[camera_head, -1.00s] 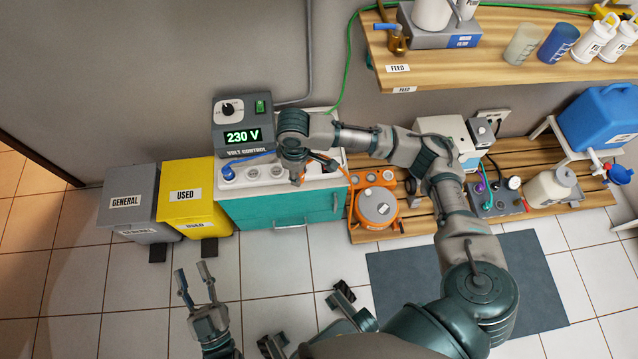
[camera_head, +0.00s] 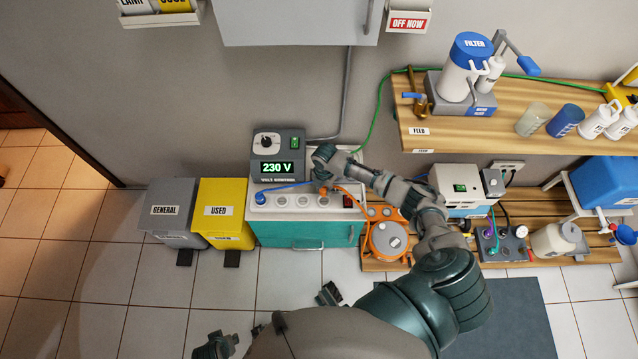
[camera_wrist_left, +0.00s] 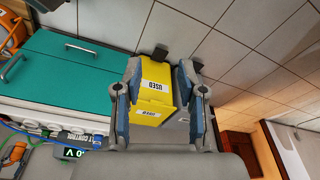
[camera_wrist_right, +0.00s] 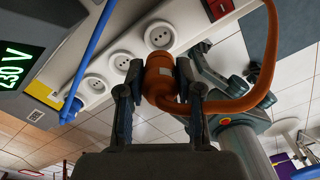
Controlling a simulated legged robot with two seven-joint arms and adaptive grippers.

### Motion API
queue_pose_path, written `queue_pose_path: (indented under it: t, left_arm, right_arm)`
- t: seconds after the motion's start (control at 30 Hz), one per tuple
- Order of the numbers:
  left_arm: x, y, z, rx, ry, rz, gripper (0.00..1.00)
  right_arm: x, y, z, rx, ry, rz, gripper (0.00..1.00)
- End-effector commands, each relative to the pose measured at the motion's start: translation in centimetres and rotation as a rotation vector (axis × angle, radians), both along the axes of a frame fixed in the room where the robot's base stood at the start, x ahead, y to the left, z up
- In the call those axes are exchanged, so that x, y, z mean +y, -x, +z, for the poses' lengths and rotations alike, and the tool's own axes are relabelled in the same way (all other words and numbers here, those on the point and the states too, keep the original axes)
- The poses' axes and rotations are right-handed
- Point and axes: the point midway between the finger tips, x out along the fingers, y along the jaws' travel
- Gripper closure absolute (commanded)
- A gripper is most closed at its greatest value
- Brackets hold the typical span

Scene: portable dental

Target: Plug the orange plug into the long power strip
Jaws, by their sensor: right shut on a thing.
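The long white power strip (camera_head: 290,213) lies along the top of the teal cabinet, with a row of round sockets. A blue plug (camera_head: 260,198) sits at its left end, and a red switch shows at its right end. My right gripper (camera_head: 323,187) is over the right part of the strip. In the right wrist view it is shut on the orange plug (camera_wrist_right: 159,78), whose orange cable loops off to the right. The plug's front end is close to the sockets; contact cannot be told. My left gripper (camera_wrist_left: 163,85) is open and empty, away from the strip.
The voltage control box (camera_head: 279,157) reading 230 V stands behind the strip. Grey (camera_head: 170,208) and yellow (camera_head: 222,210) bins stand to the left. An orange round device (camera_head: 388,240) sits on the wooden pallet to the right.

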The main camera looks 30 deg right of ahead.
Motion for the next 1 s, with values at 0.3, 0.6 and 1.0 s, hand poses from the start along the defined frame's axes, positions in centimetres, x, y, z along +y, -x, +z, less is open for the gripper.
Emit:
queue_pose_path:
  t: [0.3, 0.6, 1.0]
  left_arm:
    - [0.1, 0.3, 3.2, -0.01, 0.001, 0.003, 0.6]
    - [-0.6, -1.8, 5.3, -0.135, 0.029, -0.004, 0.6]
    - [-2.2, -6.7, 6.8, -0.388, 0.088, -0.017, 0.6]
  right_arm:
    - [0.0, -0.1, -1.8, 0.004, -0.001, -0.001, 1.0]
    - [0.1, -0.1, -3.3, 0.002, 0.0, -0.002, 1.0]
    - [0.0, -0.1, -5.1, 0.001, 0.0, -0.002, 1.0]
